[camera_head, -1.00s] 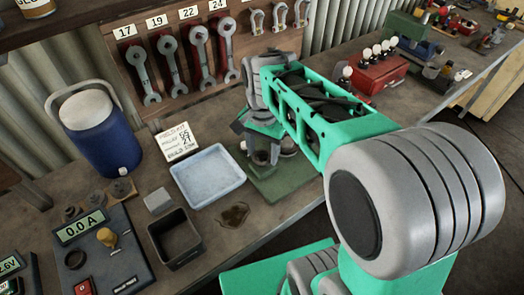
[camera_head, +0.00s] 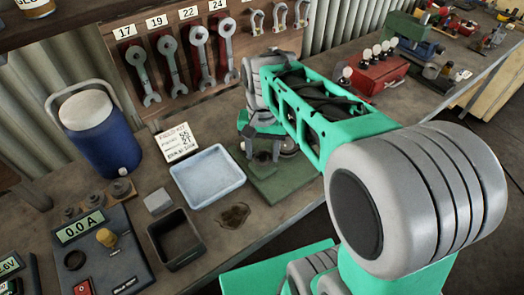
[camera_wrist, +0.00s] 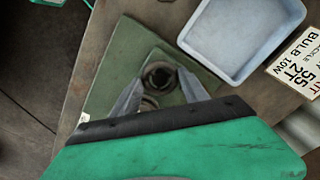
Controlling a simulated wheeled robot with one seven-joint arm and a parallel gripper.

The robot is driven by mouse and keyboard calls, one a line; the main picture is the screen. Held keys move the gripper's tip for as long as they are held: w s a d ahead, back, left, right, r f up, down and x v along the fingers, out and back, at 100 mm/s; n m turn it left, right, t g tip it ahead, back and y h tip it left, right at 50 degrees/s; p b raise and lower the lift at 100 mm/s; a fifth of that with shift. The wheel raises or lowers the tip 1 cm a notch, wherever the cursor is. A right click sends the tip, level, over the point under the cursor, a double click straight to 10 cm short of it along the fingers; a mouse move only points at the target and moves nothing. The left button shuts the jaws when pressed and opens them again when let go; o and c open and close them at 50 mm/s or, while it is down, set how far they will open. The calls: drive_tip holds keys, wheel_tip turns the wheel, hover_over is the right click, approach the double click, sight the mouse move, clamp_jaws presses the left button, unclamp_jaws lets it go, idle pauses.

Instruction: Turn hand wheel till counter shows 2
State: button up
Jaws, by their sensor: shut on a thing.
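The device with the hand wheel is mounted on a green base plate (camera_head: 285,182) on the workbench, mostly hidden behind my arm in the head view. In the wrist view the base plate (camera_wrist: 120,55) lies beneath my gripper. A round grey part, which looks like the hand wheel (camera_wrist: 158,72), shows between the fingers. My gripper (camera_wrist: 161,80) has one finger on each side and is shut on it; the exact contact is hard to see. In the head view my gripper (camera_head: 263,155) points down over the plate. I cannot see the counter or its number.
A pale blue tray (camera_head: 208,175) lies left of the base plate, with a label card (camera_head: 176,143) behind it. A black open box (camera_head: 176,238), a meter panel (camera_head: 100,250) and a blue cooler (camera_head: 98,135) stand further left. Wrenches (camera_head: 168,62) hang behind.

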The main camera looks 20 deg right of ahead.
sight(263, 156)
drive_tip(key=o, duration=1.4)
drive_tip(key=shift+c, duration=0.2)
wheel_tip(263, 156, up, 8)
drive_tip(key=shift+f+b, duration=0.1)
drive_tip(key=shift+b, duration=0.25)
